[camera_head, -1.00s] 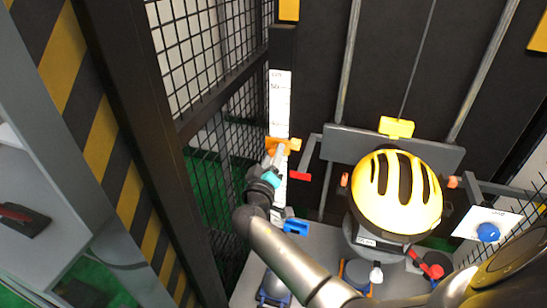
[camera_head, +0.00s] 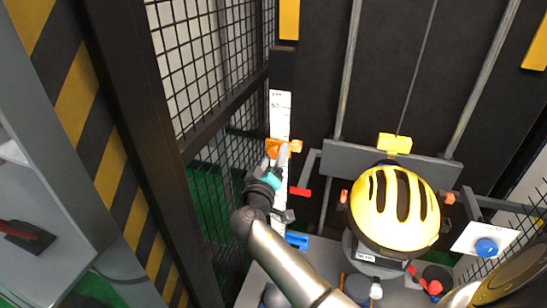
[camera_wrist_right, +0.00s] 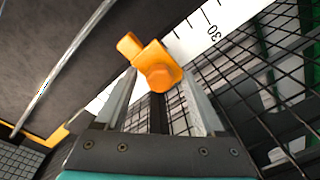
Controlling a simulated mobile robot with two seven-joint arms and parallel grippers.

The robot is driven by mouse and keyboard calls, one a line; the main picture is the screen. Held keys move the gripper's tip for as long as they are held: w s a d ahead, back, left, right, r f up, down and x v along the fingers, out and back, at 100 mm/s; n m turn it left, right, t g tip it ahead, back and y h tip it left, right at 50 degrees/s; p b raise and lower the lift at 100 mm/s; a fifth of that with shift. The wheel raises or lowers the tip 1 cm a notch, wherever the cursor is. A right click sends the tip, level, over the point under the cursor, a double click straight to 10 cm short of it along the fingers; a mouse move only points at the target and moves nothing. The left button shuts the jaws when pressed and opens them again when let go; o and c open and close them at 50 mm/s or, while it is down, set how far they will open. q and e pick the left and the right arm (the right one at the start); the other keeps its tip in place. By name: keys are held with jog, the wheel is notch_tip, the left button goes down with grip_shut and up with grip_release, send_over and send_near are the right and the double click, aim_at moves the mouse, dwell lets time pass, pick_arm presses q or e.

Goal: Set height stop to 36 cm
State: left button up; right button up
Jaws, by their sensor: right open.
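The white height scale (camera_head: 280,113) stands upright at the back, with black marks; its number 30 shows in the right wrist view (camera_wrist_right: 205,28). The orange height stop (camera_head: 285,145) sits on the scale below its upper numbers. It also shows in the right wrist view as an orange block with a round knob (camera_wrist_right: 160,70). My right gripper (camera_head: 277,160) is at the stop in the head view. In the right wrist view its two fingers (camera_wrist_right: 158,98) are open, with the knob just beyond and between their tips. My left gripper is not in view.
A yellow-and-black helmet (camera_head: 395,208) sits right of the scale, under a yellow block (camera_head: 395,143) on a grey crossbar. A red lever (camera_head: 300,191) and a blue part (camera_head: 297,240) are close to my right arm. Black mesh (camera_head: 205,65) stands left of the scale.

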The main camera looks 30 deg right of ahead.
jog(key=b+v, duration=0.2)
jog(key=v, duration=1.3)
jog(key=shift+s, duration=0.1)
jog(key=s+a+f+n+g+y+b, duration=0.1)
jog(key=s+a+f+n+g+y, duration=0.15)
jog(key=f, duration=0.95)
jog(key=s+a+f+n+g+y+b, duration=0.15)
jog(key=f+y, duration=0.25)
jog(key=f, duration=0.8)
jog(key=s+a+f+n+g+y+b, duration=0.1)
jog(key=s+f+n+y, duration=0.15)
jog(key=f, duration=0.95)
jog(key=s+d+f+m+g+y+b, duration=0.1)
jog(key=s+f+g, duration=0.1)
jog(key=s+f, duration=0.5)
jog(key=s+d+f+m+g+y+b, duration=0.1)
jog(key=s+f+g, duration=0.1)
jog(key=s+f, duration=0.5)
jog(key=s+f+m+g+y+b, duration=0.1)
jog(key=s+f, duration=0.6)
jog(key=s, duration=1)
jog(key=shift+d+f+m+g+y, duration=0.2)
jog(key=shift+d+m+g+y, duration=0.3)
jog(key=shift+g, duration=0.4)
